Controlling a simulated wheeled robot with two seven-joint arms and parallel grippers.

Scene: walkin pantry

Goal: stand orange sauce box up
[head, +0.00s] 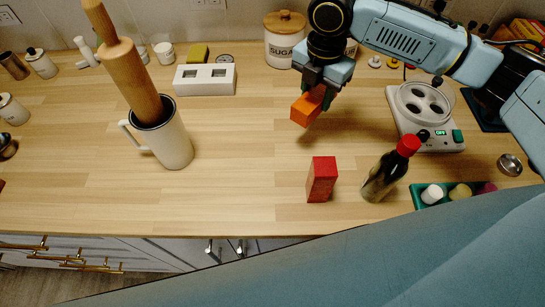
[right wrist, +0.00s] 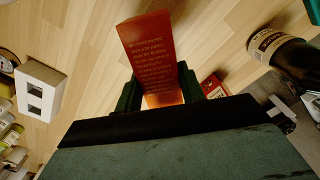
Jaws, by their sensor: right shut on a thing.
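The orange sauce box (head: 306,110) is in the jaws of my right gripper (head: 323,92), in the upper middle of the head view. The box is tilted, and it appears to be held above the counter. In the right wrist view the orange box (right wrist: 152,52) sticks out between the two dark fingers, with a printed text face toward the camera. Its gripped end is partly hidden by the gripper. My left gripper is not in view.
A red box (head: 321,180) stands near the counter's front edge, beside a dark bottle (head: 390,170) with a red cap. A white holder (head: 204,80) and a mug with a rolling pin (head: 165,140) stand left. A burner-like device (head: 424,115) stands right. The middle counter is clear.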

